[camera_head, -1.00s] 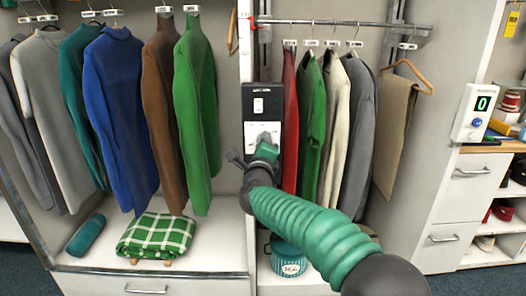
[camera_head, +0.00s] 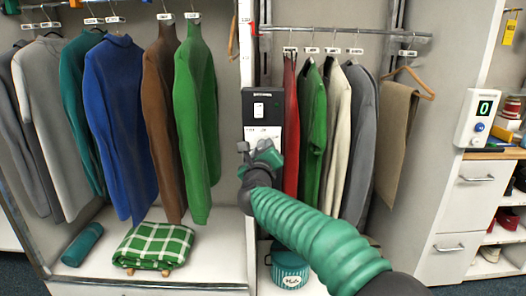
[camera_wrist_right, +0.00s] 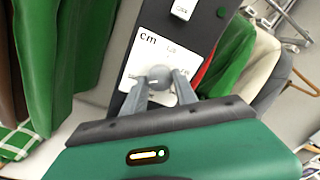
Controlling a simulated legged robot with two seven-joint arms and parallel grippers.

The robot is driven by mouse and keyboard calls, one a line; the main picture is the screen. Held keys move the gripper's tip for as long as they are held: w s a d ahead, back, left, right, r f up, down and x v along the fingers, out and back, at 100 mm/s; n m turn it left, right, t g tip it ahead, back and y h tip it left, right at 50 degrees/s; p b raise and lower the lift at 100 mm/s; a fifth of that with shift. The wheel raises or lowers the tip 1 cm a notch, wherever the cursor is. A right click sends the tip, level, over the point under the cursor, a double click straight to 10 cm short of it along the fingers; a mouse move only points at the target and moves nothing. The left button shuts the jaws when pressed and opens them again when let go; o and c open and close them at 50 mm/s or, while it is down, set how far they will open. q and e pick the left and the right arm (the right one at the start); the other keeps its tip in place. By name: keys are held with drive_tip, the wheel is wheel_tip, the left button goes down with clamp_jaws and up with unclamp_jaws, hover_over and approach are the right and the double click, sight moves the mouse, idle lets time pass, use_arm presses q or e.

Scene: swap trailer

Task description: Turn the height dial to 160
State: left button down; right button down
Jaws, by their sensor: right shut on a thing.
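The height dial (camera_wrist_right: 160,76) is a round grey knob on a white plate marked "cm" (camera_wrist_right: 148,40), on a dark upright panel (camera_head: 262,100). In the right wrist view my right gripper (camera_wrist_right: 161,84) has one finger on each side of the knob and is shut on it. In the head view the gripper and my green arm cover the knob and the lower part of the plate. The scale numbers are too small or hidden to read, so I cannot tell the dial's setting. My left gripper is not in view.
Clothes hang on both sides of the panel, with a green garment (camera_head: 196,120) on the left and a red one (camera_head: 290,125) close on the right. A rail (camera_head: 345,29) runs above. A white box with a "0" display (camera_head: 478,118) is at the right.

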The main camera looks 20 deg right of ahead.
drive_tip(key=shift+a+f, duration=0.1)
drive_tip(key=shift+f, duration=0.25)
drive_tip(key=c, duration=1)
unclamp_jaws()
drive_tip(key=shift+w, duration=0.1)
drive_tip(key=shift+o, duration=0.2)
drive_tip(key=shift+r, duration=0.15)
drive_tip(key=p+v, duration=0.1)
drive_tip(key=v, duration=1.6)
